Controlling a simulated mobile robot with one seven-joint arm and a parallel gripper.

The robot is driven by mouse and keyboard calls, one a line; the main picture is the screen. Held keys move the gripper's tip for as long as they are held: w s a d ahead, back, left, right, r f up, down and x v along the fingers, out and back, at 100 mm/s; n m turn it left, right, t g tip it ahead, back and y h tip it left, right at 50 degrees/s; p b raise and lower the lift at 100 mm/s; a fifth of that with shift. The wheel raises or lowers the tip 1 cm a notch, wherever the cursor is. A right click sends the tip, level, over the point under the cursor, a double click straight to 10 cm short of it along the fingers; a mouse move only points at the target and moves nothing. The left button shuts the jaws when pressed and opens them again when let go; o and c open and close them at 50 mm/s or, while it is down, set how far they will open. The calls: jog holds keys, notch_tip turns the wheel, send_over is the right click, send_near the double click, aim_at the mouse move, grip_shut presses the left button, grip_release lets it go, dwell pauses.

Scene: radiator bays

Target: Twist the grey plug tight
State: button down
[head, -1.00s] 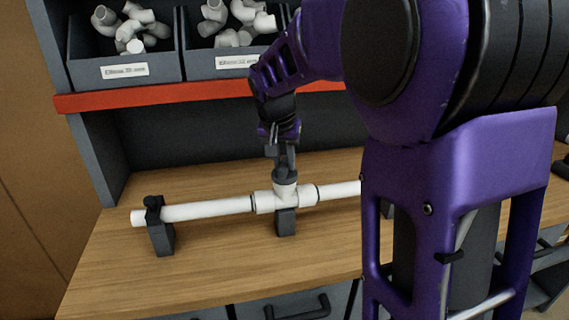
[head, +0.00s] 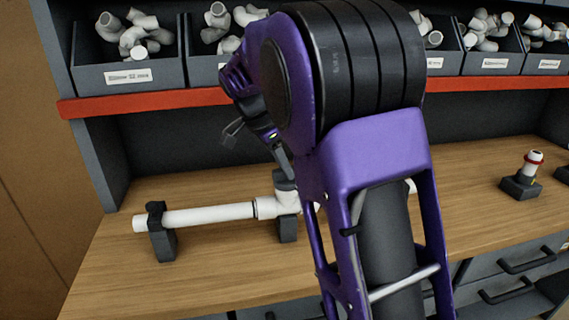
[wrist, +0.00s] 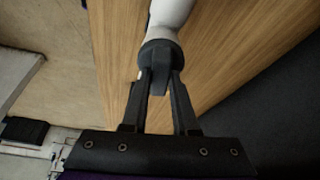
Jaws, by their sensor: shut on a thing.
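The grey plug (head: 285,183) sits in the upright branch of a white tee (head: 287,204) in a white pipe run (head: 208,215) on the bench. My gripper (head: 281,162) comes down on the plug at a slant, partly hidden by my arm. In the wrist view, my gripper (wrist: 159,77) has its two fingers on either side of the raised tab of the grey plug (wrist: 160,48), shut on it. The white tee (wrist: 170,14) shows beyond the plug. How deep the plug sits cannot be told.
Black supports (head: 162,238) hold the pipe above the wooden bench (head: 130,270). A red-edged shelf (head: 140,102) with bins of white fittings (head: 130,75) is above and behind. A small stand with a white, red-ringed piece (head: 530,165) is at the right. My arm hides the pipe's right part.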

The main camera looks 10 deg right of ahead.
jog(key=shift+m+g+p, duration=0.45)
jog(key=shift+m+g, duration=0.05)
jog(key=shift+m, duration=0.6)
jog(key=c, duration=0.7)
grip_release()
jog(key=p+v, duration=0.2)
jog(key=v, duration=1.5)
jog(key=shift+w+a+r, duration=0.1)
jog(key=shift+a+r, duration=0.05)
